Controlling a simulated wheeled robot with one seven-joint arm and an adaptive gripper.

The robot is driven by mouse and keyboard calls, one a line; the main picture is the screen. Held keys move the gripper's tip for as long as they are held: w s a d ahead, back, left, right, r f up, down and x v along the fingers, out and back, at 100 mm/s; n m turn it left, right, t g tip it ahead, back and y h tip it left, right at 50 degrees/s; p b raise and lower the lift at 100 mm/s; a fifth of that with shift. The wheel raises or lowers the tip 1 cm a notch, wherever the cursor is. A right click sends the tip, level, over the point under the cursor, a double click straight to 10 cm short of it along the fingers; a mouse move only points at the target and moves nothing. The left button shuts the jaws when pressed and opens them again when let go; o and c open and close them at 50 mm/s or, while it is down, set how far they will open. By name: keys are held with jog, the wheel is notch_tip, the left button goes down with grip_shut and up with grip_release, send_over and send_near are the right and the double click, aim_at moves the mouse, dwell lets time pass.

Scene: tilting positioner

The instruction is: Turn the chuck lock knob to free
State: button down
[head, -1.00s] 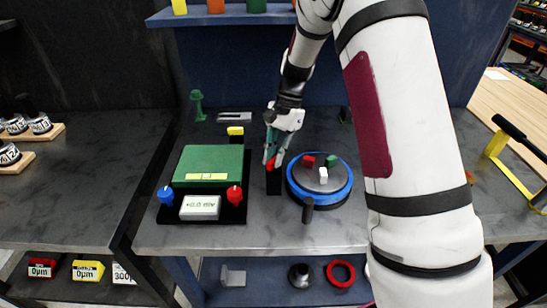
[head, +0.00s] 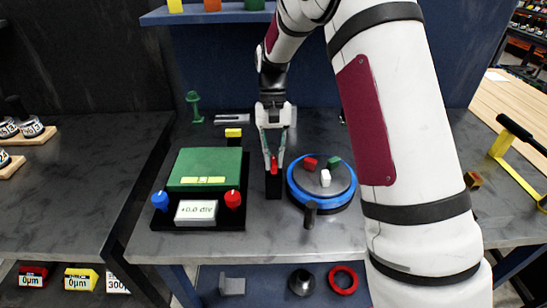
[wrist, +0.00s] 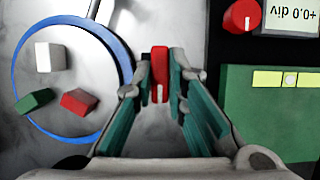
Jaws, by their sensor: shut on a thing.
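The red knob (head: 274,166), which looks like the chuck lock knob, is a narrow bar on top of a black post (head: 273,186) just left of the round chuck. The chuck has a blue rim (head: 345,190), a grey face and red, green and white jaws. My gripper (head: 274,152) points down over the post, its teal-padded fingers on both sides of the knob. In the wrist view the red knob (wrist: 160,75) sits between the fingertips (wrist: 161,83), which are shut on it. The knob's bar runs lengthwise between the fingers, with a small pale mark near its lower end.
Left of the post stands a black base with a green block (head: 205,168), a blue knob (head: 160,200), another red knob (head: 233,199) and a display (head: 196,212). A dark upright handle (head: 310,214) is in front of the chuck. A green stand (head: 194,106) is behind.

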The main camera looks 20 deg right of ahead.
dwell(0.4)
jog(key=c, duration=1.6)
grip_release()
jog(key=shift+r, duration=0.1)
jog(key=v, duration=1.1)
jog(key=shift+r, duration=0.4)
jog(key=shift+w, duration=0.1)
jog(key=s+r+n+t, duration=0.1)
jog(key=s+r+t, duration=0.1)
jog(key=s+r, duration=0.4)
jog(key=s+r+n+t, duration=0.1)
jog(key=s+r+t, duration=0.25)
jog(key=s, duration=0.55)
jog(key=s+f+t, duration=0.1)
jog(key=s+t, duration=0.1)
jog(key=s, duration=0.5)
jog(key=s+a+f+n+t+h, duration=0.1)
jog(key=s+f, duration=0.1)
jog(key=s, duration=0.6)
jog(key=shift+s+f+n+t+h, duration=0.2)
jog(key=shift+f+n+t+h, duration=0.1)
jog(key=shift+t, duration=0.05)
